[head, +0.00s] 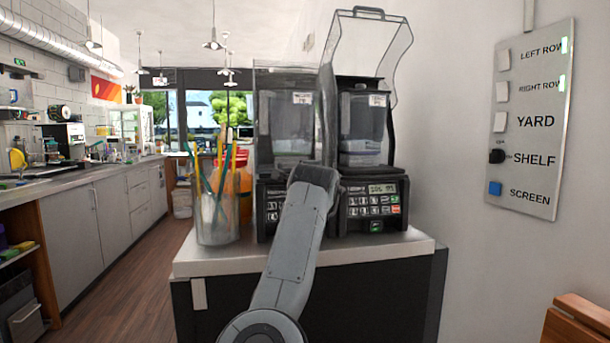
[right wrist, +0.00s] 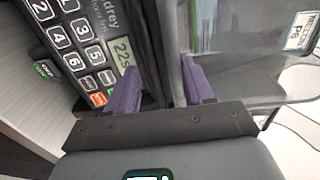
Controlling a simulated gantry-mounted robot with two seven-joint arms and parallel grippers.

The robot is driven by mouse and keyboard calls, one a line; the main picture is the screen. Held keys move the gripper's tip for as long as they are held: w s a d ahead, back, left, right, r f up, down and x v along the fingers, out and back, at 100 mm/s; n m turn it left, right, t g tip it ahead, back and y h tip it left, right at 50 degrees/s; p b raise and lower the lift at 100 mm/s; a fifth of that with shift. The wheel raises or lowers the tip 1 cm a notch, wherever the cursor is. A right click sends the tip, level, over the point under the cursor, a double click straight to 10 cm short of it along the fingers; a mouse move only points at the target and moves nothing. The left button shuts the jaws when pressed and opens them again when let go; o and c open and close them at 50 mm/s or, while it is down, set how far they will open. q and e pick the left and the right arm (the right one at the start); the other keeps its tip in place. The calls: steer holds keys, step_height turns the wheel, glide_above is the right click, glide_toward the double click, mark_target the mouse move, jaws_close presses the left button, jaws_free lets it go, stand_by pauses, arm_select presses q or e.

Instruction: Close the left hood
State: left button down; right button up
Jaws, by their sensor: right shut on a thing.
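The left hood (head: 284,66) is a clear cover that appears lowered over the left blender machine (head: 284,115). In the right wrist view, the hood's clear panel (right wrist: 240,65) fills the upper right. My right arm reaches up in front of the machines. In the head view its fingers are hidden behind the wrist. In the right wrist view my right gripper (right wrist: 160,88) has its two purple fingers either side of a thin grey edge, apparently the left hood's front edge, beside the keypad (right wrist: 85,45). My left gripper is not in view.
The right machine's clear hood (head: 368,42) stands raised, and its jug (head: 362,122) shows below. A clear cup of straws (head: 217,215) stands left of the machines on the white counter (head: 400,246). A switch panel (head: 530,120) is on the right wall.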

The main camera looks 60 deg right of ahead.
steer(key=shift+f, duration=0.35)
steer(key=p+v, duration=0.3)
steer(key=v, duration=0.8)
steer(key=shift+r, duration=0.3)
steer(key=shift+d, duration=0.1)
